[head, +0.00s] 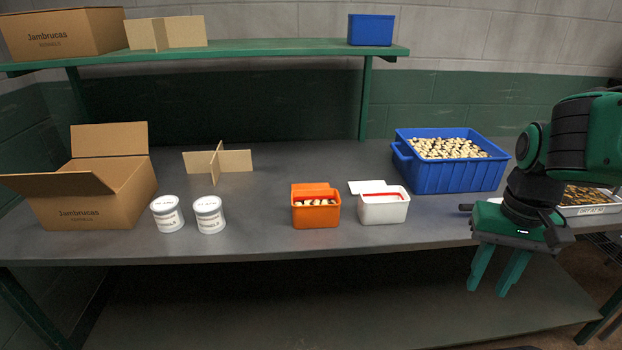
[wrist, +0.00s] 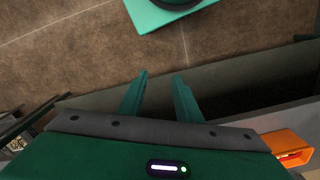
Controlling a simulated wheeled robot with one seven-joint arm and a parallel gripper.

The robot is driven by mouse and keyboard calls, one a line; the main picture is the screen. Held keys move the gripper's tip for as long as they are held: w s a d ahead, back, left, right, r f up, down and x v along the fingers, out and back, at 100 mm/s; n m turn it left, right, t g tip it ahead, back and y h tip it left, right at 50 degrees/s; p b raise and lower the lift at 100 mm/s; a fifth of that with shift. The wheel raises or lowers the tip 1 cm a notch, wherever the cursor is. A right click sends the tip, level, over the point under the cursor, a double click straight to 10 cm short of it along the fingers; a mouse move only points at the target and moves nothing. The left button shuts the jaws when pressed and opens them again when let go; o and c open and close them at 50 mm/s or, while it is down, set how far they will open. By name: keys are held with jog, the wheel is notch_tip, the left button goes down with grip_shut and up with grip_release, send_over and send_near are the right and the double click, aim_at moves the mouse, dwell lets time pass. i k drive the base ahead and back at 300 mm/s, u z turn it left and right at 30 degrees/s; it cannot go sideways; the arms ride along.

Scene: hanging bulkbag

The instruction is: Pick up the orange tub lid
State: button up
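The orange tub (head: 316,215) stands open on the grey bench in the head view, with pale pieces inside. The orange tub lid (head: 311,187) shows as a flat orange piece at the tub's back edge; whether it rests on the rim or lies behind is unclear. Part of an orange tub also shows in the wrist view (wrist: 288,142), at the lower right. My gripper (head: 487,291) hangs in front of the bench's right part, well right of the tub, fingers down. Its two fingers are apart and empty, as the wrist view (wrist: 160,75) also shows.
A white tub (head: 382,211) with a white lid (head: 367,187) stands just right of the orange tub. A blue crate (head: 448,178) is behind, two white jars (head: 188,214) and an open carton (head: 90,205) are left. The bench front (head: 270,240) is clear.

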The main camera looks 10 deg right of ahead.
aim_at(317, 185)
jog(key=i, duration=0.85)
jog(key=u, duration=0.1)
